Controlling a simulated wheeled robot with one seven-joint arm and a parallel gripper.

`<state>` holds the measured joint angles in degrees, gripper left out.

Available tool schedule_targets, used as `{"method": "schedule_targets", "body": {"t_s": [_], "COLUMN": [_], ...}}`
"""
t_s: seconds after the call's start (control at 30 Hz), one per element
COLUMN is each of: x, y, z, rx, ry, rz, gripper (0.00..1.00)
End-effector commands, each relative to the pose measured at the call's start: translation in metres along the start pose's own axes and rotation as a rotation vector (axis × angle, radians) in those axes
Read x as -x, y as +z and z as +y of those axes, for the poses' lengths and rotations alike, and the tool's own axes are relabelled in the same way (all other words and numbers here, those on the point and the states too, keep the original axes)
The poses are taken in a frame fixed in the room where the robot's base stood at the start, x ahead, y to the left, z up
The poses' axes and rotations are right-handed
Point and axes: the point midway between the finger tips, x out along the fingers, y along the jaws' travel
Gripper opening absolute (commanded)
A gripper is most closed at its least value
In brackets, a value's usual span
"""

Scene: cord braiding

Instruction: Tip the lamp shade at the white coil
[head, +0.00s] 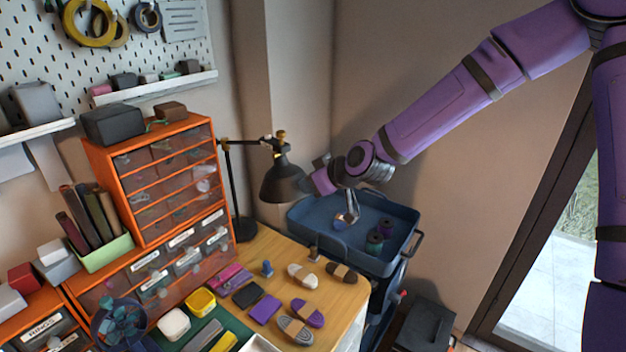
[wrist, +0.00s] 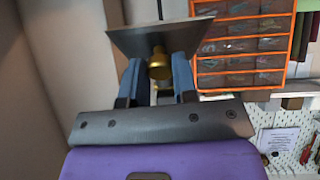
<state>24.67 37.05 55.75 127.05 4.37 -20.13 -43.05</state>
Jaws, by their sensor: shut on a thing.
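The black desk lamp has a cone-shaped shade (head: 283,181) hanging from a jointed arm with brass knobs. Its mouth faces mostly down over the wooden table. My gripper (head: 309,184) is at the right side of the shade. In the wrist view my gripper (wrist: 158,68) has its two blue fingers on either side of a brass neck, against the dark shade (wrist: 160,38), and is shut on the shade. The white coil (head: 302,276) lies on the table below and slightly right of the shade, apart from it.
Brown (head: 341,272), purple (head: 308,313) and grey (head: 296,330) coils lie near the white one. A blue trolley tray (head: 400,258) with spools stands right of the table. An orange drawer cabinet (head: 165,180) stands left of the lamp. A wall is close behind.

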Motion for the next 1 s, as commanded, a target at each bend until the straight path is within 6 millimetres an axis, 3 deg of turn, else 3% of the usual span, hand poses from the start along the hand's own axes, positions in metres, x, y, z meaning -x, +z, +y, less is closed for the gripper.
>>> {"method": "schedule_targets", "body": {"t_s": [0.53, 0.57, 0.67, 1.0], "x": [-0.0021, -0.0021, -0.0021, 0.0008], "y": [0.0027, 0.0027, 0.0025, 0.0020], "z": [0.0000, 0.0000, 0.0000, 0.0006], "rx": [0.000, 0.000, 0.000, 0.000], "ry": [0.000, 0.000, 0.000, 0.002], "rz": [0.016, 0.016, 0.016, 0.018], "gripper": [0.00, 0.31, 0.52, 0.52]}}
